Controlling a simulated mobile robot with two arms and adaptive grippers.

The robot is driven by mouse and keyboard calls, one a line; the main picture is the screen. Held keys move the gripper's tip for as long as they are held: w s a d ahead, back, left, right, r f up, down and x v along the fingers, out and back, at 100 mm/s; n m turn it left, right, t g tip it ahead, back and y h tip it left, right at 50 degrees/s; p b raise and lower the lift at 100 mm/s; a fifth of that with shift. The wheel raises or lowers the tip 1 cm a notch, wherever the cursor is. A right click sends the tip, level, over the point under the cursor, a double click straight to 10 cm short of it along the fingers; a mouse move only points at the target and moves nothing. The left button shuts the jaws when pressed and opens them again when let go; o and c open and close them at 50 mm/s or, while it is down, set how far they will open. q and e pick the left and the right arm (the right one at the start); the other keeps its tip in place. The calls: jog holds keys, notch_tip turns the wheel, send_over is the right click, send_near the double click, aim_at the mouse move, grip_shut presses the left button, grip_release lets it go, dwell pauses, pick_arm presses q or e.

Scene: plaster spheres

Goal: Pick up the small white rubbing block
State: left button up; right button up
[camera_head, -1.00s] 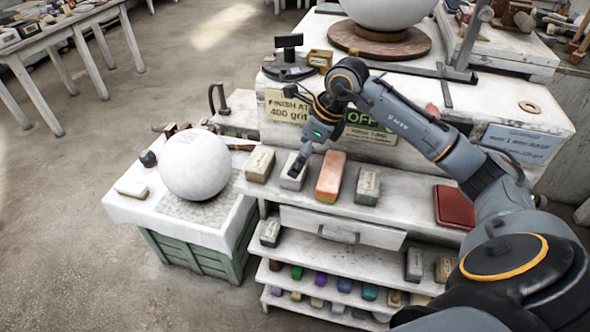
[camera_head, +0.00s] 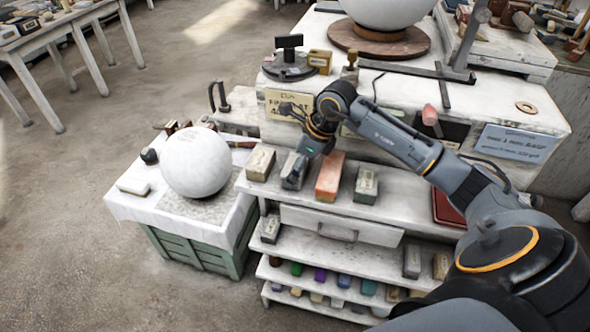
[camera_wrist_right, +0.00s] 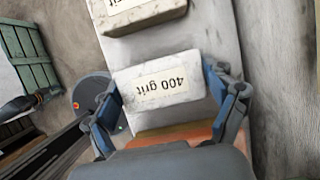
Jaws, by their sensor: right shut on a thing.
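The small white rubbing block (camera_wrist_right: 158,82), labelled "400 grit", is between the two blue fingers of my right gripper (camera_wrist_right: 164,94) in the right wrist view, with a finger against each end. In the head view my right gripper (camera_head: 295,170) comes down over this block on the upper white shelf, and its fingers partly hide the block. It cannot be told whether the block is clear of the shelf. My left gripper is not in view.
On the shelf (camera_head: 402,195), a tan block (camera_head: 260,163) lies just left of the gripper, an orange block (camera_head: 330,177) just right, and a grey-green block (camera_head: 366,185) farther right. A white sphere (camera_head: 195,162) sits on the cloth-covered crate at left.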

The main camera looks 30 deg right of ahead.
aim_at(291, 164)
jog(key=shift+r+b, duration=0.3)
jog(key=shift+r, duration=0.1)
notch_tip(291, 164, up, 3)
jog(key=shift+s+f+b, duration=0.1)
jog(key=shift+b, duration=0.55)
jog(key=s+r+b, duration=0.5)
jog(key=s+r, duration=0.4)
jog(key=s, duration=0.4)
jog(key=shift+s+r+b, duration=0.25)
jog(key=shift+s+b, duration=0.05)
jog(key=shift+s, duration=0.1)
